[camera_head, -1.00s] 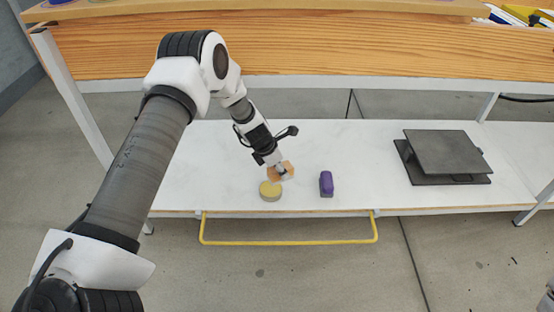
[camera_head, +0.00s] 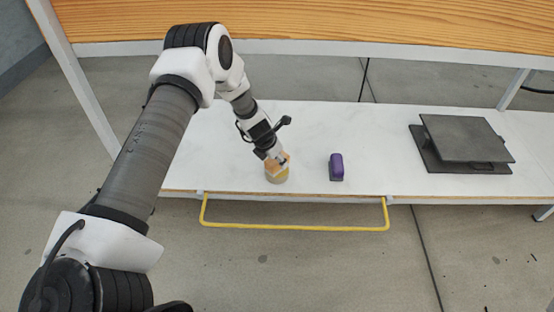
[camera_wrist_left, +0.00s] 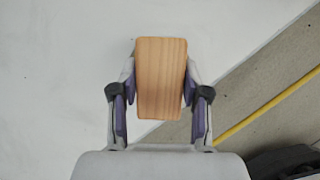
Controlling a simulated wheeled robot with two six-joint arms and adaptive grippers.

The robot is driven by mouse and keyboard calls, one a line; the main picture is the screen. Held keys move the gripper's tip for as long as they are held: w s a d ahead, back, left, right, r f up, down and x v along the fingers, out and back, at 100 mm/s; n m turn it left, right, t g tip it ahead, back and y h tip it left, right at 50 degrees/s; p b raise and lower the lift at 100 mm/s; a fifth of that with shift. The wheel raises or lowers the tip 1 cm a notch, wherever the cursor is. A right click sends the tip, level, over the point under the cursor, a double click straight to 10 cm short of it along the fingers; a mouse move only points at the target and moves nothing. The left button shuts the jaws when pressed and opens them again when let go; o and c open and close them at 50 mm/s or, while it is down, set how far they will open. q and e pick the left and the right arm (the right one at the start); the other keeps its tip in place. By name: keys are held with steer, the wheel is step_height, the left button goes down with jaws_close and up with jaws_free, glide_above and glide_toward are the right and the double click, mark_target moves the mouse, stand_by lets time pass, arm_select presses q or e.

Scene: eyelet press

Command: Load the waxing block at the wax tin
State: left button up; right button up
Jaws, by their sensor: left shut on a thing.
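A wooden block (camera_wrist_left: 160,75) is gripped between the fingers of my left gripper (camera_head: 281,160), its broad face toward the wrist camera. In the head view the block (camera_head: 271,162) is at the wax tin (camera_head: 277,177), a small round tin with a yellow top near the shelf's front edge. The block covers the back part of the tin's top. I cannot tell whether block and tin touch. In the wrist view the tin does not show; the block and gripper cover that area. My right gripper is not in view.
A purple object (camera_head: 336,167) stands just right of the tin on the white shelf (camera_head: 370,130). A dark flat plate device (camera_head: 465,140) is farther right. A yellow rail (camera_head: 295,227) runs below the shelf's front edge. A wooden tabletop (camera_head: 320,20) overhangs behind.

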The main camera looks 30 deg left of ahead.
arm_select(q)
steer(key=shift+f+b, duration=0.35)
steer(key=shift+f, duration=0.1)
stand_by(0.9)
steer(key=shift+r, duration=0.1)
stand_by(0.9)
steer(key=shift+r+p, duration=0.3)
steer(key=shift+p, duration=0.2)
step_height(320, 180, up, 6)
steer(key=p, duration=0.6)
steer(key=shift+r+p, duration=0.2)
steer(key=shift+p, duration=0.2)
steer(key=shift+f, duration=0.1)
